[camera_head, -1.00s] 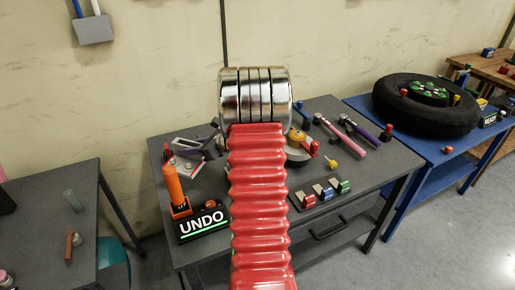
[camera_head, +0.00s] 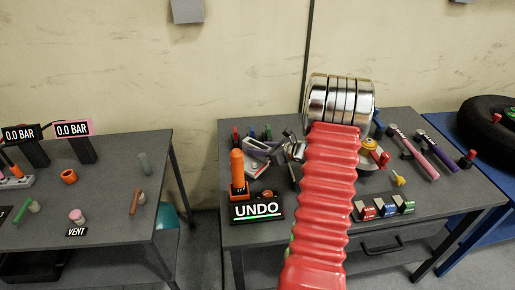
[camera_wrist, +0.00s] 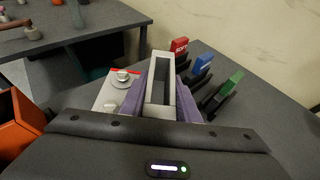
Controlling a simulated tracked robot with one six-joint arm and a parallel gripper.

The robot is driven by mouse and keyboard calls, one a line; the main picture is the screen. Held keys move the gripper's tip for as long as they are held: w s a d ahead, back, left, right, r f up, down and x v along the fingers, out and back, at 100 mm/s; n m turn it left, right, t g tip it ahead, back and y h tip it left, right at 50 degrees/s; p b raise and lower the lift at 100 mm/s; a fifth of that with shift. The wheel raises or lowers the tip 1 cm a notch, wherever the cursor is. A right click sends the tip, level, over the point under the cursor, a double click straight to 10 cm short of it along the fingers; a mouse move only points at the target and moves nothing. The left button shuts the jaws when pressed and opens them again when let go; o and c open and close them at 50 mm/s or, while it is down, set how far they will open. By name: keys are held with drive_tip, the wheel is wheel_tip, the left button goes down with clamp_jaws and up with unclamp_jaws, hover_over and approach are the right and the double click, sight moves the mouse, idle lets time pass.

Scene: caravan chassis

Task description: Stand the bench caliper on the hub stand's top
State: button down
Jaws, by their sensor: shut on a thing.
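My gripper (camera_wrist: 160,100) is shut on a pale grey, frame-shaped piece, which I take for the bench caliper (camera_wrist: 161,58). Purple-grey sides flank it in the wrist view. In the head view my gripper (camera_head: 284,152) is small, left of my red arm sleeve, over the left part of the grey bench. The caliper is just above or in front of a white plate with a red edge (camera_wrist: 108,94); I cannot tell whether they touch. A round piece with a yellow cap (camera_head: 369,144), possibly the hub stand, is partly hidden behind my arm.
Red (camera_wrist: 180,45), blue (camera_wrist: 203,64) and green (camera_wrist: 234,82) tags stand beside the caliper. An orange cylinder (camera_head: 237,166) and an UNDO box (camera_head: 256,208) are at the bench's front left. Pink and purple-handled tools (camera_head: 430,160) lie right. Another table (camera_head: 110,190) stands left across a gap.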

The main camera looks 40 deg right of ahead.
drive_tip(key=shift+r, duration=0.1)
drive_tip(key=shift+w+f, duration=0.1)
drive_tip(key=shift+f, duration=1.75)
drive_tip(key=c, duration=1.3)
unclamp_jaws()
drive_tip(key=shift+f, duration=0.2)
drive_tip(key=shift+c, duration=0.2)
drive_tip(key=v, duration=1.2)
drive_tip(key=shift+r, duration=0.1)
